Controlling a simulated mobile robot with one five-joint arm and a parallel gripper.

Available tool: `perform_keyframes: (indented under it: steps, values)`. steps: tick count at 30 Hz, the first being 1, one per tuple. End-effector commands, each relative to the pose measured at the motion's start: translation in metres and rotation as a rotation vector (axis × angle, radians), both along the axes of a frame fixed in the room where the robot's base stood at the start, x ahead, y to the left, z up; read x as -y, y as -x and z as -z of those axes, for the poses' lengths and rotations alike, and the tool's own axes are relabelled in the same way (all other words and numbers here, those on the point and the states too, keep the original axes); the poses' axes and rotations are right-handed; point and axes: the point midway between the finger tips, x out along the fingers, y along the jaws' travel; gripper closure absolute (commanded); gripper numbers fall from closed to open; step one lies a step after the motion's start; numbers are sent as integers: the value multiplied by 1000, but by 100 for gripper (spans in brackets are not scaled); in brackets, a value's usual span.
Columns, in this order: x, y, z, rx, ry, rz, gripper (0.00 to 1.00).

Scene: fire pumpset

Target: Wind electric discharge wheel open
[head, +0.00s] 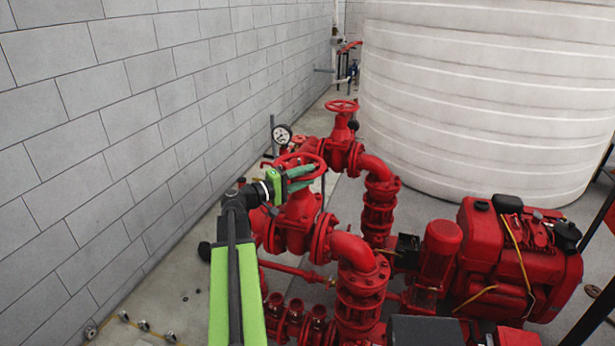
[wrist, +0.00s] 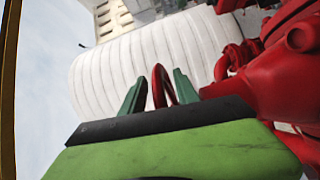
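A red handwheel (head: 318,160) tops the nearer red valve (head: 298,212), left of the middle in the head view. My gripper (head: 302,175) is at the near side of this wheel, its green fingers reaching over the rim. In the wrist view a red wheel rim (wrist: 159,82) shows between the two fingertips of my gripper (wrist: 160,85). The fingers stand apart, with the rim between them; whether either touches it I cannot tell. Part of the wheel is hidden behind my gripper. A second red handwheel (head: 342,105) stands on a valve farther back.
A pressure gauge (head: 282,134) stands just behind the nearer wheel. Red elbow pipes (head: 352,250) lie to the right, with a red engine (head: 515,262) beyond them. A grey block wall (head: 120,130) runs along the left. A large white tank (head: 480,95) fills the back right.

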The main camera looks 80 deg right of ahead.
Motion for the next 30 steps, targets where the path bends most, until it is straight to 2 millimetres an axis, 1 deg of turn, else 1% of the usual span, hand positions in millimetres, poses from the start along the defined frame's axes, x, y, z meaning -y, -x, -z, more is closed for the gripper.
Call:
perform_keyframes:
  steps: [3, 9, 10, 18, 30]
  values:
    - [3, 4, 0, 0, 0, 0, 63]
    - [3, 4, 0, 0, 0, 0, 63]
    - [3, 5, 0, 0, 0, 0, 64]
    - [3, 5, 0, -1, 0, 1, 100]
    - [4, 5, -2, -4, 2, 0, 100]
